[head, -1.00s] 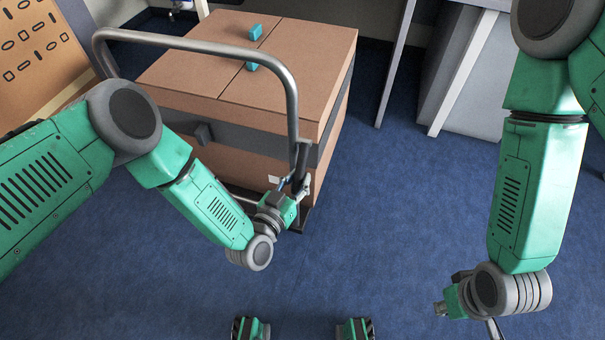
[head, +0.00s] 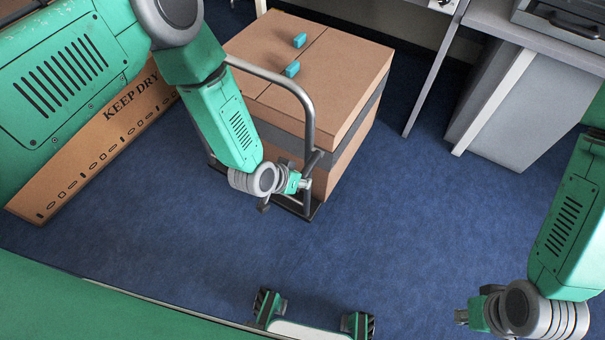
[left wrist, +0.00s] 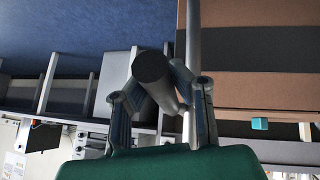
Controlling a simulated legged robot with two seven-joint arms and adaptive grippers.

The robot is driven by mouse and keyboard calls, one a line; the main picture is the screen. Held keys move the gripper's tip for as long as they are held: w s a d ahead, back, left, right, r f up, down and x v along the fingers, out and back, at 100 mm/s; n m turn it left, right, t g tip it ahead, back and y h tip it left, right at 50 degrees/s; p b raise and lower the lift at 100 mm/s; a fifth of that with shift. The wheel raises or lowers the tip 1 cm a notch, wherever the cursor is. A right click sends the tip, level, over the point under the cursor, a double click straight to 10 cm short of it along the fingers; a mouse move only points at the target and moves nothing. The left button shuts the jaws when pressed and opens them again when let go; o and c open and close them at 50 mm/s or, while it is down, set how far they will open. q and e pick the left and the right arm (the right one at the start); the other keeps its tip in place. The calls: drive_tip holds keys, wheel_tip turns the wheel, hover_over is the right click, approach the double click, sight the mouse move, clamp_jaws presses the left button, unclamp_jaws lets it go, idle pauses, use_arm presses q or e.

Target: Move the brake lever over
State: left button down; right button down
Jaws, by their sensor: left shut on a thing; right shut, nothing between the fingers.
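The cart has a grey tubular handle (head: 309,112). A dark brake lever (head: 314,162) sits low on the handle's right post, tilted toward the post. My left gripper (head: 305,184) is at the lever's lower end, beside the post. In the left wrist view my left gripper (left wrist: 165,88) is shut on the lever (left wrist: 153,70), whose round dark end faces the camera between the fingers. The lever's pivot is hard to make out. My right gripper (head: 462,316) is shut and empty above the floor at the lower right, away from the cart.
Brown boxes (head: 345,65) with small teal blocks (head: 292,69) on top load the cart. A cardboard panel marked KEEP DRY (head: 95,150) lies at left. A desk and grey cabinet (head: 510,120) stand at upper right. Blue carpet (head: 400,210) is clear between.

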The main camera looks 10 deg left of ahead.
use_arm(q)
drive_tip(key=shift+w+d+r+g+y+p, duration=0.15)
drive_tip(key=shift+w+r+g+y+p, duration=0.1)
drive_tip(key=shift+r+g, duration=0.2)
drive_tip(key=shift+w+d+r+g+y+p, duration=0.1)
drive_tip(key=shift+w+r+g+y+p, duration=0.2)
drive_tip(key=shift+r, duration=0.2)
drive_tip(key=shift+s+a+r+g, duration=0.1)
drive_tip(key=shift+s+a+g, duration=0.05)
drive_tip(key=shift+a+g, duration=0.15)
drive_tip(key=shift+d, duration=0.1)
drive_tip(key=c, duration=1.3)
unclamp_jaws()
drive_tip(key=shift+c, duration=0.2)
drive_tip(key=shift+s, duration=0.1)
drive_tip(key=v, duration=1.2)
